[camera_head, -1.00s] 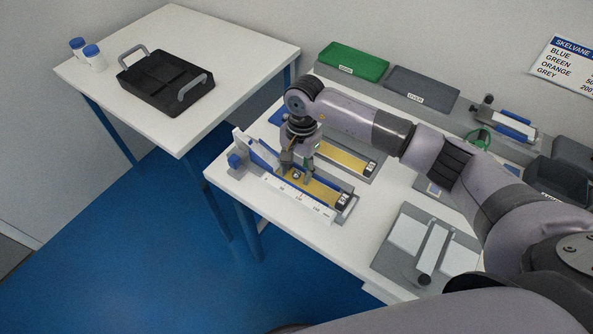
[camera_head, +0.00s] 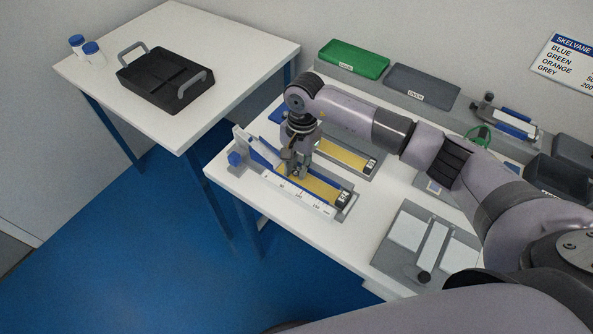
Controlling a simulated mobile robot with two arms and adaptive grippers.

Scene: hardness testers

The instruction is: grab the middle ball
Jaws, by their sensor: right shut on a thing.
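My right gripper (camera_head: 299,172) points down over the front tester, its fingers close together near the foot of the blue ramp (camera_head: 262,152). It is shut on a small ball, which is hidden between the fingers. The front tester has a yellow strip (camera_head: 322,191) and a white scale (camera_head: 298,197) along its near side. The fingertips are low over the ramp end of that strip. No other ball shows clearly. My left gripper is not in view.
A second yellow strip (camera_head: 345,159) lies just behind the gripper. A grey device (camera_head: 407,230) stands at the front right. Green (camera_head: 353,59) and grey (camera_head: 422,87) covers line the back. A black tray (camera_head: 165,82) and two blue-capped jars (camera_head: 93,53) stand on the left table.

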